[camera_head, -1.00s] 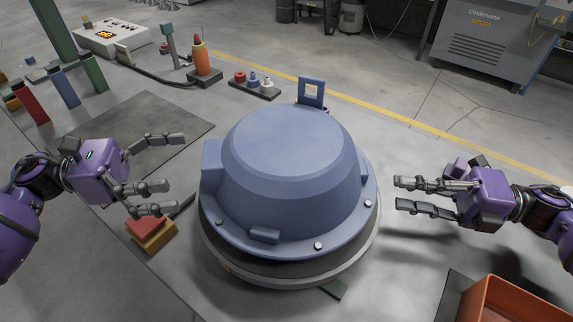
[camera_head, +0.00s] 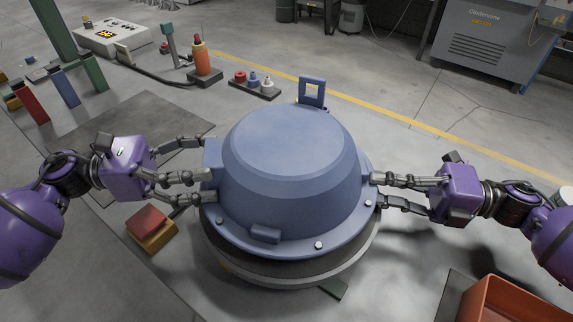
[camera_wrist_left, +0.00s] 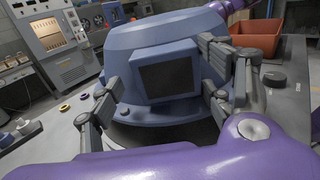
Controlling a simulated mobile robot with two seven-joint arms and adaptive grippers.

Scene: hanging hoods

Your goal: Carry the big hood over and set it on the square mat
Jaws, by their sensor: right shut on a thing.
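The big blue hood (camera_head: 288,150) sits upright on a round grey base in the middle of the head view. Its left side block (camera_head: 213,158) shows a dark square face in the left wrist view (camera_wrist_left: 166,76). My left gripper (camera_head: 204,170) is open, its fingers spread on either side of that block, with gaps visible in the left wrist view. My right gripper (camera_head: 377,191) is shut on the hood's right side; its fingertips partly hide the grip there. A dark flat mat (camera_head: 140,112) lies at the left, partly behind my left gripper.
A red and yellow block stack (camera_head: 150,232) stands just below my left gripper. An orange bin (camera_head: 505,300) is at the lower right. A blue square frame (camera_head: 312,92) stands behind the hood. Several coloured posts and a control box (camera_head: 110,38) are at the far left.

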